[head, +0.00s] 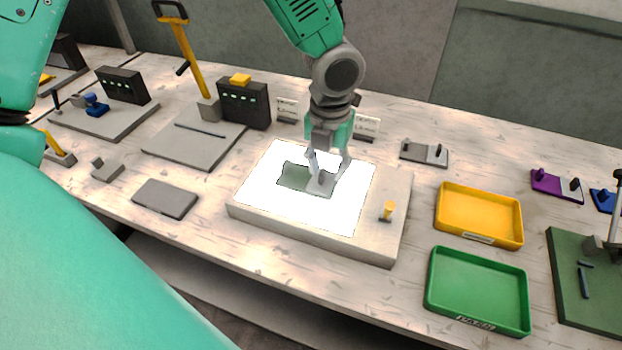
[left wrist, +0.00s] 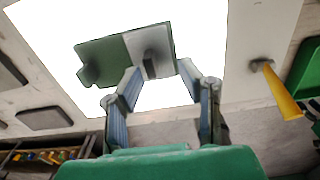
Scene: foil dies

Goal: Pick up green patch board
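The green patch board (head: 294,178) lies on the bright white light panel (head: 258,187). It is a flat piece with a dark green part and a grey part bearing a dark upright knob; it also shows in the left wrist view (left wrist: 106,60). My left gripper (head: 328,168) points down over the grey part. In the left wrist view my left gripper (left wrist: 158,72) has its fingers spread, one on each side of the knob (left wrist: 150,62), with gaps visible. Whether the fingertips touch the board is unclear. My right gripper is not in view.
A yellow peg (head: 388,210) stands at the light box's right corner. A yellow tray (head: 478,215) and a green tray (head: 477,290) sit to the right, both empty. A grey-and-black piece (head: 424,153) lies behind them. A grey slab (head: 165,198) lies left of the box.

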